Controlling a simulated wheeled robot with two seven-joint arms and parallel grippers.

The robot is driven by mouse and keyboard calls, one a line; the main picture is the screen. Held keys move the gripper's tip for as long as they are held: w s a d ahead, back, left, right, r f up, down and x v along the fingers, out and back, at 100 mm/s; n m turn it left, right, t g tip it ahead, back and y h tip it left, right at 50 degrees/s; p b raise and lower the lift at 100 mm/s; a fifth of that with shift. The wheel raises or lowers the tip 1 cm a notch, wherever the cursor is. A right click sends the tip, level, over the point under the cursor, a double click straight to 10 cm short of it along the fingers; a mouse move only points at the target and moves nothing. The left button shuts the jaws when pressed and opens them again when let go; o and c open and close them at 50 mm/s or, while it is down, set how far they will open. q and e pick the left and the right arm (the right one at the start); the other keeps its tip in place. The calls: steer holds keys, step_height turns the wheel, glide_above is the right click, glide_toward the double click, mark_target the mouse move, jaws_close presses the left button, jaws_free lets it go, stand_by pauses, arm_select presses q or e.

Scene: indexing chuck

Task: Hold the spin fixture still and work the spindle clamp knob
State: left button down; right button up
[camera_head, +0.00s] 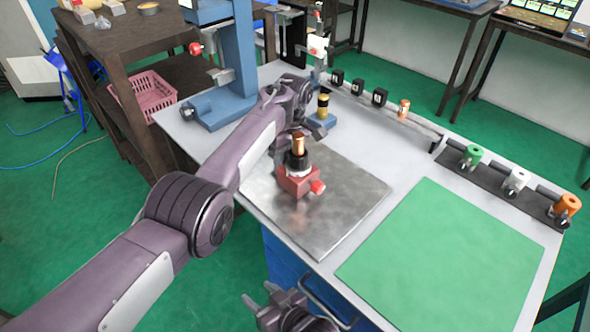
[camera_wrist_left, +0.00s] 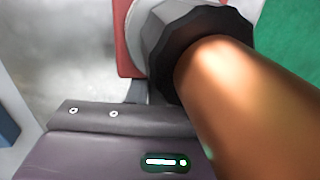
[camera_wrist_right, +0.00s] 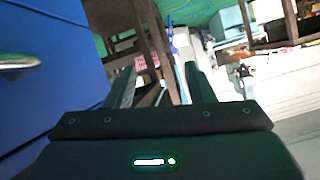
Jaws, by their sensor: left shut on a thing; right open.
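The spin fixture (camera_head: 297,181) stands upright on a grey metal plate. It has a red base, a black and grey collar and a copper-coloured rod (camera_head: 298,145) on top. A red knob (camera_head: 318,187) sticks out from its right side. My left gripper (camera_head: 293,148) is shut at the fixture's upper part; in the left wrist view a finger lies beside the black collar (camera_wrist_left: 175,60), and the copper rod (camera_wrist_left: 245,105) hides the other finger. My right gripper (camera_head: 270,298) is open and empty, low in front of the table's near edge; its fingers show apart in the right wrist view (camera_wrist_right: 165,90).
The grey plate (camera_head: 345,215) is otherwise bare. A green mat (camera_head: 440,260) lies to the right. A rack (camera_head: 500,185) with coloured pieces runs along the back right edge. A blue press (camera_head: 235,60) stands at the back left. A blue cabinet (camera_wrist_right: 50,60) is close beside my right gripper.

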steer(key=shift+h, duration=0.5)
steer(key=f, duration=0.1)
steer(key=d+f, duration=0.1)
steer(key=f, duration=0.1)
steer(key=d+f, duration=0.1)
steer(key=f, duration=0.1)
steer(key=shift+s+d+f, duration=0.1)
steer(key=shift+s+f, duration=0.05)
steer(key=shift+s, duration=0.15)
